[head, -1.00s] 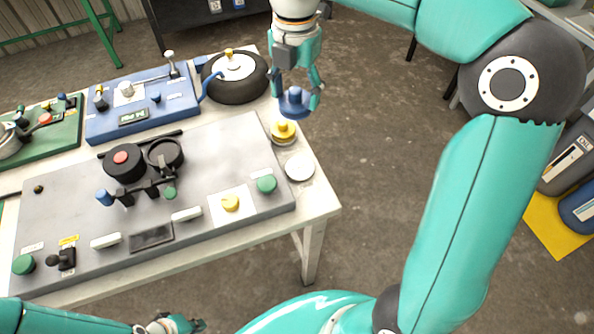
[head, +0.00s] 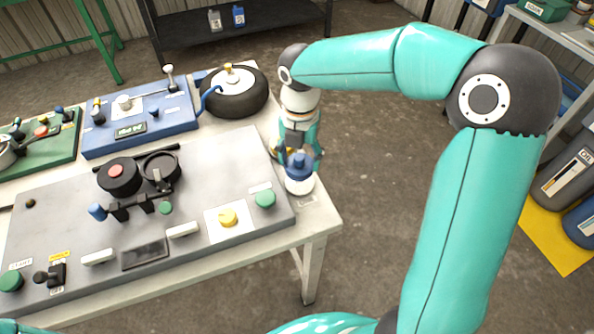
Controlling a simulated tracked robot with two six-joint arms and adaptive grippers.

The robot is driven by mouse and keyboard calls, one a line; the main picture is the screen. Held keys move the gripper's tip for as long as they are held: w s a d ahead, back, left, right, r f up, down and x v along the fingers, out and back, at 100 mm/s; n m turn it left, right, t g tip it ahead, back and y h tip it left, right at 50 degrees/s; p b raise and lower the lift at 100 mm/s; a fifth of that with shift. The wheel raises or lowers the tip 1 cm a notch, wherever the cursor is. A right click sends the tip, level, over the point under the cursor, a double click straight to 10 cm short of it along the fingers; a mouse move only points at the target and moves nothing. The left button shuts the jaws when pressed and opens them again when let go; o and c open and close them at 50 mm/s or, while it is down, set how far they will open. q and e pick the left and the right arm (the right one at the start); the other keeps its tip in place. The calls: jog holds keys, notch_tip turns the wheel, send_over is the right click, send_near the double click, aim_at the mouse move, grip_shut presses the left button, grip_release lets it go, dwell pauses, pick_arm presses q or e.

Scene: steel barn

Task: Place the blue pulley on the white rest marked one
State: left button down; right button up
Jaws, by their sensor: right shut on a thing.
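The blue pulley (head: 299,170) is held in my right gripper (head: 297,154), whose fingers are shut around it. It is upright, over the white rest (head: 300,189) at the right end of the workbench. The rest's rim shows just below the pulley. I cannot tell whether the pulley touches the rest or is slightly above it. A small label lies on the bench in front of the rest; its text is too small to read. The yellow pulley seen earlier behind the white rest is hidden by my right gripper. My left gripper is out of view.
The grey control panel (head: 120,225) with knobs and switches lies left of the rest. A black wheel (head: 235,102) and a blue panel (head: 140,137) stand behind it. The bench's right edge (head: 325,212) is close to the rest, with open floor beyond.

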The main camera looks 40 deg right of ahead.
aim_at(299, 167)
notch_tip(299, 167, down, 4)
jog(key=shift+s+r, duration=0.1)
grip_shut()
jog(key=shift+s+a+f, duration=0.1)
jog(key=shift+f, duration=0.35)
jog(key=o, duration=1.2)
grip_release()
jog(key=shift+o, duration=0.2)
jog(key=shift+r, duration=0.1)
jog(key=shift+w+r, duration=0.2)
jog(key=shift+r, duration=0.35)
notch_tip(299, 167, up, 11)
jog(key=shift+r+p, duration=0.1)
jog(key=shift+p, duration=0.25)
